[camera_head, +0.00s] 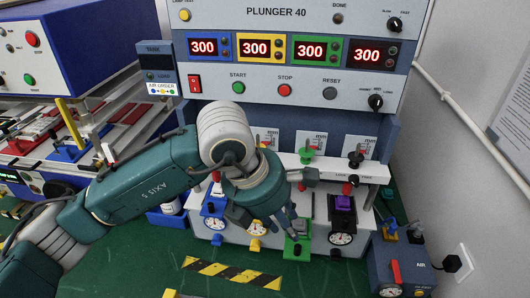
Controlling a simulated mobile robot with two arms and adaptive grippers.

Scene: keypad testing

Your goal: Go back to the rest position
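My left arm comes in from the left, and its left gripper (272,214) hangs in front of the keypad test machine (280,75), over the yellow and green stations. Its fingers point down towards the green station (299,247). They overlap the station in this view, so I cannot tell whether they touch it or are open or shut. The wrist hides much of the yellow station, whose gauge (258,228) shows below. The purple key (343,202) at the right station is clear of the gripper. My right gripper is not in view.
The blue station (213,208) lies left of the gripper, close to the arm. A blue air unit (400,268) stands at the lower right. A blue control box (75,45) and racks fill the left. The green table is bare around the striped tape (233,273).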

